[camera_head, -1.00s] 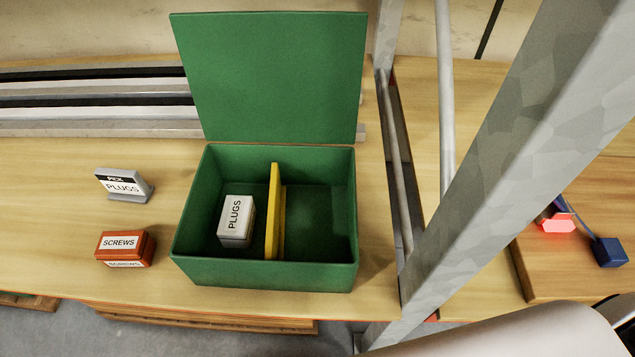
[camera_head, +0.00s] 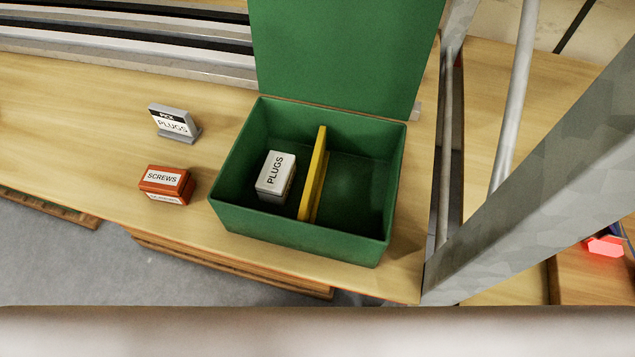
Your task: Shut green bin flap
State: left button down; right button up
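The green bin (camera_head: 300,238) stands on the wooden bench. Its green flap (camera_head: 345,50) is open and stands up at the bin's back edge; its top runs out of the picture. Inside, a yellow divider (camera_head: 314,175) splits the bin into two compartments. A white box marked PLUGS (camera_head: 275,176) sits in the left compartment, and the right compartment looks empty. Neither of my grippers shows in the head view.
An orange SCREWS box (camera_head: 165,184) and a grey PLUGS sign (camera_head: 174,122) stand left of the bin. Metal rails (camera_head: 150,45) lie behind. A grey slanted beam (camera_head: 545,180) rises close on the right. The bench (camera_head: 70,130) is clear at far left.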

aim_at(364, 57)
jog(key=j, duration=1.85)
